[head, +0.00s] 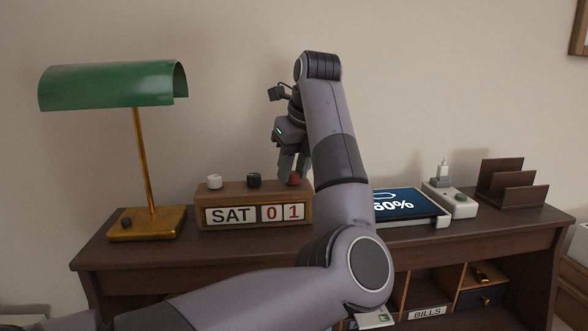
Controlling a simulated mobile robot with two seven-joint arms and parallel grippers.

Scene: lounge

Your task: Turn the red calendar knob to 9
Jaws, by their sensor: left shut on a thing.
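The wooden calendar block (254,189) stands on the dark desk and reads "SAT" and "01" in its front windows. On its top are a white knob (214,181), a black knob (253,180) and the red knob (293,179) at the right end. My left gripper (292,174) points down over the right end of the block, and its fingers are shut on the red knob. The fingers and arm partly hide the red knob and the block's right end. My right gripper is not in view.
A green-shaded brass lamp (147,164) stands left of the calendar. Right of my arm are a tablet (408,206) on a stand, a white box with a plug (452,200) and a brown letter rack (512,184). Cubbies and a "BILLS" label lie below the desk top (250,244).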

